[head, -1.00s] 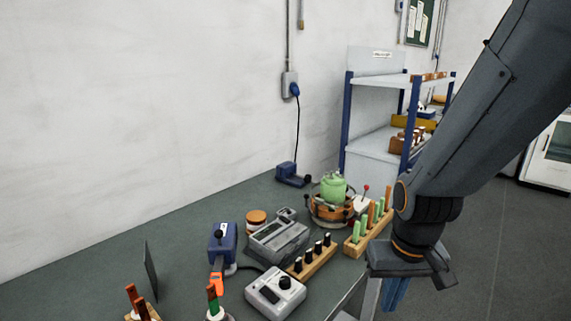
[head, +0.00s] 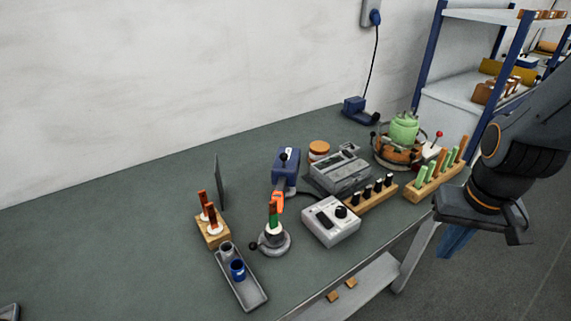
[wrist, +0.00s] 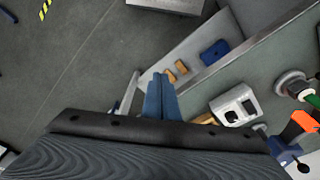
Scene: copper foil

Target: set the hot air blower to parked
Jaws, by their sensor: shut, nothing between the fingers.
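The hot air blower appears to be the blue housing (head: 285,170) with a black knob on top and an orange nozzle (head: 278,202). It stands on the bench, its nozzle toward a round grey stand (head: 271,242) holding a green and red piece. Its blue body also shows in the wrist view (wrist: 284,150), at the lower right, partly cut off. My gripper (head: 453,243) is off the front edge of the bench, right of and well apart from the blower. Its blue fingers are together and empty in the wrist view (wrist: 160,92).
A grey control box (head: 331,221), a wooden block with black knobs (head: 368,198) and a rack of green and orange sticks (head: 437,178) stand between blower and gripper. A grey tray (head: 249,286) lies front left. The back-left bench is clear. A lower shelf (head: 365,285) sits beneath.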

